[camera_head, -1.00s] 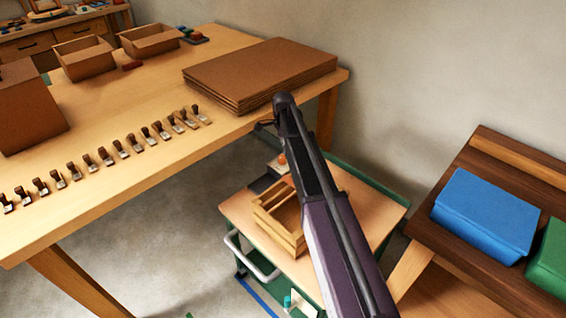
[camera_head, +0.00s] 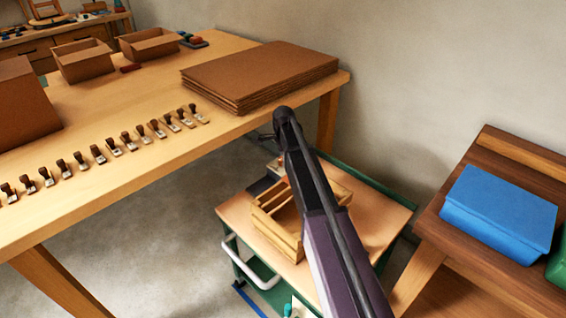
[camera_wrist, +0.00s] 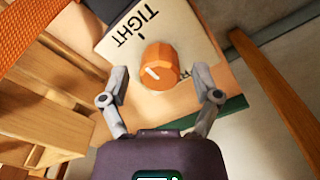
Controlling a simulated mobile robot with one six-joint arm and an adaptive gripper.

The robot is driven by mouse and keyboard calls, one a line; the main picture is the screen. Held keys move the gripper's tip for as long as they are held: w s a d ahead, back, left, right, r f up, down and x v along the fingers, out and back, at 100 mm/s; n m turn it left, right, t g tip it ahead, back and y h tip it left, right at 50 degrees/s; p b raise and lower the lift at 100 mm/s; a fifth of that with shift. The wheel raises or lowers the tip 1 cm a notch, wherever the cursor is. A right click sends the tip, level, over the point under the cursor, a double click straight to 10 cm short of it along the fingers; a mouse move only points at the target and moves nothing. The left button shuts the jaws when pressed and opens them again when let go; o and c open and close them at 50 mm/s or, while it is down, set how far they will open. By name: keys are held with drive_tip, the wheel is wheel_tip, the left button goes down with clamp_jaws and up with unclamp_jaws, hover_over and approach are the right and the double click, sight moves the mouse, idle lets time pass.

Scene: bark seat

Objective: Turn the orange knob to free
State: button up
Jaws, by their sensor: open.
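The orange knob (camera_wrist: 160,66) stands on a pale plate (camera_wrist: 196,40) in the wrist view. A second label is mostly out of sight. The knob's white line lies on its left part. My gripper (camera_wrist: 159,76) is open, with one finger to the left of the knob and one to the right; I cannot tell whether either touches it. In the head view my arm hides most of the knob, and the plate (camera_head: 274,168) shows only partly.
The plate is on a green-edged cart (camera_head: 233,212) beside a slatted wooden crate (camera_head: 277,232). A large table (camera_head: 160,165) with stacked brown boards (camera_head: 260,72) and a row of stamps is close on the left. A blue box (camera_head: 500,212) sits on a dark bench at right.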

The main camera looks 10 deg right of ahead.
idle(0.3)
clamp_jaws()
